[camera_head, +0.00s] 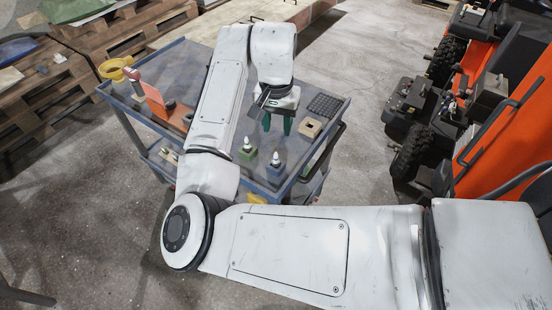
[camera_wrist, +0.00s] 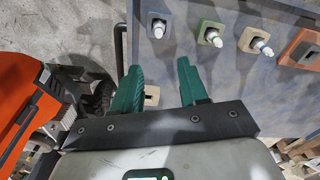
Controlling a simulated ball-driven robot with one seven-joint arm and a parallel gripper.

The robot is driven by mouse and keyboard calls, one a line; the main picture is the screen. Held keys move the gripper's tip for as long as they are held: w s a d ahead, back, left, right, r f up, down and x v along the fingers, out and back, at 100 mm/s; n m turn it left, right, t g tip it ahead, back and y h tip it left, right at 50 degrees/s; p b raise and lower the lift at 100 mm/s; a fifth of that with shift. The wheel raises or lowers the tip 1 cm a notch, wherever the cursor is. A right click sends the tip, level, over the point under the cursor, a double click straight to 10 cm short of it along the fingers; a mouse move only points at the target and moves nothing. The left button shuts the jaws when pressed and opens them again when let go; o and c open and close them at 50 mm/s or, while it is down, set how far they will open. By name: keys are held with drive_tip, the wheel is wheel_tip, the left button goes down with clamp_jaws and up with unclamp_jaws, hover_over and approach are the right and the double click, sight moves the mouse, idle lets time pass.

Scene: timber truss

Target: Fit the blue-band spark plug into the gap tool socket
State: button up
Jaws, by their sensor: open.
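A white-topped spark plug stands upright in a blue block (camera_head: 275,166) near the cart's front edge; I take it for the blue-band plug, though the band itself is too small to tell. It also shows at the top of the wrist view, the plug (camera_wrist: 158,29) in its blue block. A tan block with a dark opening (camera_head: 310,128), perhaps the gap tool socket, sits to the right of my gripper. A tan block with a hole (camera_wrist: 152,95) shows partly between the fingers in the wrist view. My gripper (camera_head: 277,130) has green fingers (camera_wrist: 160,65), open and empty above the cart.
A green block with a plug (camera_head: 247,150) stands left of the blue one; the wrist view adds a tan block with a plug (camera_wrist: 251,42) and an orange block (camera_wrist: 300,50). A black grid mat (camera_head: 324,105) lies at right. An orange vehicle (camera_head: 510,100) stands right of the cart.

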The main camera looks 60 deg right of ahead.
sight(276, 153)
drive_tip(key=f, duration=0.2)
drive_tip(key=a+f, duration=0.1)
drive_tip(key=f, duration=0.2)
drive_tip(key=shift+w+a+f, duration=0.15)
drive_tip(key=shift+a+f, duration=0.05)
drive_tip(key=shift+f, duration=0.1)
drive_tip(key=shift+s+d+f+p, duration=0.1)
drive_tip(key=shift+s+f+p, duration=0.1)
drive_tip(key=shift+f, duration=0.65)
drive_tip(key=shift+s+f+p, duration=0.1)
drive_tip(key=shift+f+p, duration=0.05)
drive_tip(key=shift+f, duration=0.75)
drive_tip(key=shift+s+d+f+p, duration=0.1)
drive_tip(key=shift+f+p, duration=0.1)
drive_tip(key=shift+f, duration=0.65)
drive_tip(key=shift+c, duration=0.3)
clamp_jaws()
